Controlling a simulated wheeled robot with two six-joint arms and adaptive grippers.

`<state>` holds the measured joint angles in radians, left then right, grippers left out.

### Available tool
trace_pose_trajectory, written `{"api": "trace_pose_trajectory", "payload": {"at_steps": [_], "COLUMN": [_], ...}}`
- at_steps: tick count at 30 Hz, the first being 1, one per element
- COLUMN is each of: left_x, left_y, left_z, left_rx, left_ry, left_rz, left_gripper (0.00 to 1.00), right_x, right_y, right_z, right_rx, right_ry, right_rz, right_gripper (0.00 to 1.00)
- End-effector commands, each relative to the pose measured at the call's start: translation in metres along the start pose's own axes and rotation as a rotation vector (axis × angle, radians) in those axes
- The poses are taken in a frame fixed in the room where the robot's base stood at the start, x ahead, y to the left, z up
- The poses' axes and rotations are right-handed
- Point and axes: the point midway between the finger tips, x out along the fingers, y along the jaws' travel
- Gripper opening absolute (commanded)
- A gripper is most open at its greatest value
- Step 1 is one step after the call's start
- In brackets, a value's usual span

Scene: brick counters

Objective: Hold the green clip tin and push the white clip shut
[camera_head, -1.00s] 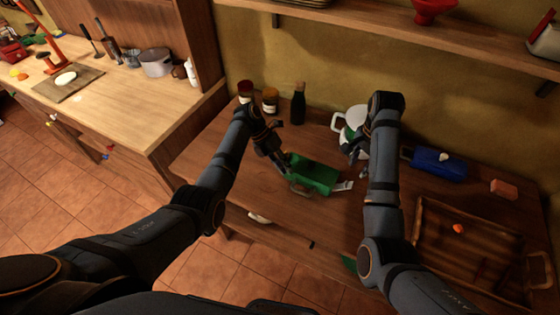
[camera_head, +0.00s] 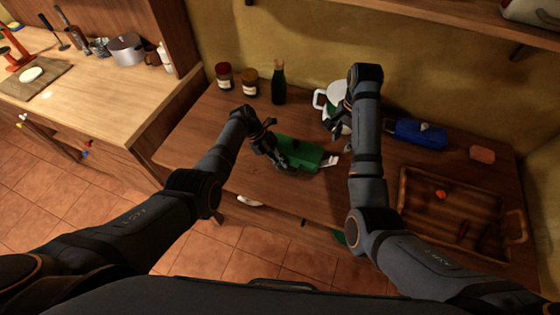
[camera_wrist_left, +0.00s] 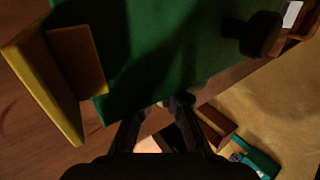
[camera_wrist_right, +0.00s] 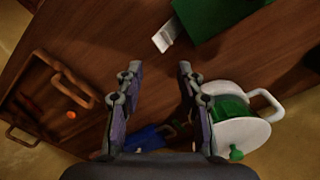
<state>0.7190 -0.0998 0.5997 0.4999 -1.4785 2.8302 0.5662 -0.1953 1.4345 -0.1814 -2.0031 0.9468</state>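The green clip tin (camera_head: 303,150) lies on the wooden counter between my arms. The white clip (camera_head: 331,161) sticks out from its right end; it also shows in the right wrist view (camera_wrist_right: 167,36), angled away from the tin. My left gripper (camera_head: 283,162) is at the tin's near left side, its fingers (camera_wrist_left: 160,108) apart at the tin's edge; whether they touch it is unclear. The tin (camera_wrist_left: 150,45) fills much of the left wrist view, with a yellow handle (camera_wrist_left: 50,85) at its left. My right gripper (camera_wrist_right: 155,75) is open and empty, right of the tin.
A white-lidded green canister (camera_wrist_right: 238,125) stands beside my right gripper. A blue tin (camera_head: 420,134), a sponge-like block (camera_head: 482,154) and a wooden tray (camera_head: 408,225) are to the right. Two jars and a dark bottle (camera_head: 279,82) stand behind. Bare counter lies left of the tin.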

Motion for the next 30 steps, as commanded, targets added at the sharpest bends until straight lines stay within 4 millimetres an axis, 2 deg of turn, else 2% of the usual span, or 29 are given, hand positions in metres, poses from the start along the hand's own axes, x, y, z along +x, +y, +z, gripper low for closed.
{"api": "trace_pose_trajectory", "payload": {"at_steps": [3,4,8,12,18,21,25,30], "left_x": [0.000,0.000,0.000,-0.001,-0.001,-0.001,-0.001,-0.001], "left_y": [0.000,0.000,0.000,0.000,0.000,0.000,0.000,0.000], "left_z": [0.000,0.000,0.000,0.000,0.001,0.001,0.001,0.001], "left_rx": [0.000,0.000,0.000,0.000,0.000,0.001,0.001,0.001], "left_ry": [0.000,0.000,-0.001,-0.001,-0.001,-0.001,-0.001,-0.002], "left_rz": [0.000,0.000,0.000,0.000,0.000,0.000,0.000,0.000], "left_gripper": [0.00,0.00,0.00,0.00,0.00,0.00,0.00,0.00], "right_x": [0.000,0.000,0.002,0.007,0.013,0.015,0.015,0.016], "right_y": [0.000,0.000,0.002,0.007,0.015,0.018,0.020,0.020], "right_z": [0.000,0.000,-0.001,-0.004,-0.009,-0.011,-0.012,-0.012], "right_rx": [0.000,0.000,-0.065,-0.335,-0.822,-1.001,-1.133,-1.167], "right_ry": [0.000,0.000,0.003,0.030,0.106,0.142,0.170,0.178], "right_rz": [0.000,0.000,-0.010,-0.050,-0.102,-0.113,-0.116,-0.117], "right_gripper": [0.38,0.35,0.17,0.00,0.00,0.00,0.00,0.00]}}
